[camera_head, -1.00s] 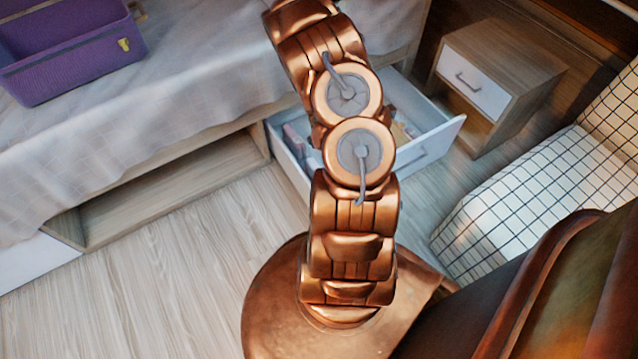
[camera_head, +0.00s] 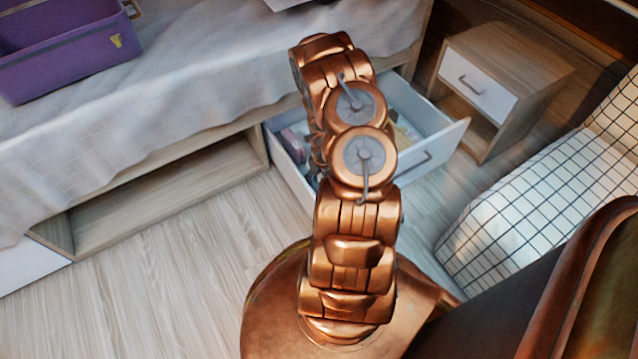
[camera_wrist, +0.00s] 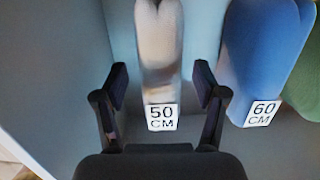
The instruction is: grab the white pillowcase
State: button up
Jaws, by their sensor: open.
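In the wrist view, the white pillowcase (camera_wrist: 158,50) looks like a pale, slightly beige rolled or folded cloth with a "50 CM" tag at its near end. My gripper (camera_wrist: 160,84) is open, with one dark finger on each side of the cloth's near part. I cannot tell whether the fingers touch it. In the head view, my arm hides the gripper and much of the open white drawer (camera_head: 440,148).
In the wrist view, a blue cloth (camera_wrist: 265,45) tagged "60 CM" lies close on the right, with a green one (camera_wrist: 304,85) beyond. The drawer's grey wall (camera_wrist: 60,70) is left. In the head view are a nightstand (camera_head: 520,60), a purple bin (camera_head: 75,60) and a checkered seat (camera_head: 520,210).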

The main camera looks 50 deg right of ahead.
jog(key=f, duration=0.2)
jog(key=shift+w+d+f+b, duration=0.1)
jog(key=shift+w+f+b, duration=0.15)
jog(key=shift+f+b, duration=0.15)
jog(key=c, duration=1.3)
